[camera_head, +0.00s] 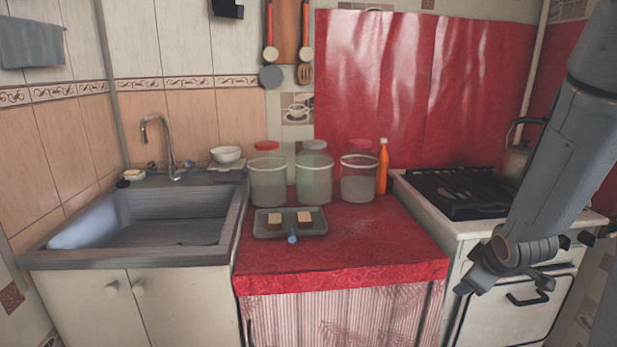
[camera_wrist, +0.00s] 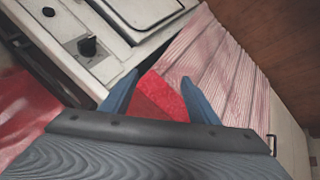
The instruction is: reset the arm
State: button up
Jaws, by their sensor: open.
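My gripper (camera_wrist: 158,95) is open and empty in the wrist view, with its two blue fingers apart. Past the fingers are the red oilcloth edge, the striped curtain and the stove front. In the head view my arm comes in from the upper right and my gripper (camera_head: 467,283) hangs at the right, in front of the stove (camera_head: 425,212). It appears clear of the counter. Its fingertips are hard to make out there.
The red oilcloth counter (camera_head: 350,245) holds a grey tray (camera_head: 262,233) with two small blocks, several jars and an orange bottle (camera_head: 382,167). A sink (camera_head: 150,215) is at left. A kettle (camera_head: 517,160) stands on the stove, partly behind my arm. The counter's front right is clear.

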jog(key=s+a+r+m+g+y+p, duration=0.1)
jog(key=s+a+r+m+g, duration=0.2)
jog(key=s+a, duration=0.7)
jog(key=s+a+r+m+g+y+p, duration=0.1)
jog(key=s+a+r+m+g+p, duration=0.1)
jog(key=s+a, duration=0.7)
jog(key=shift+s+a+r+m+g, duration=0.4)
jog(key=shift+a+r+m+g, duration=0.35)
jog(key=shift+a+m+g, duration=0.4)
jog(key=shift+d, duration=0.1)
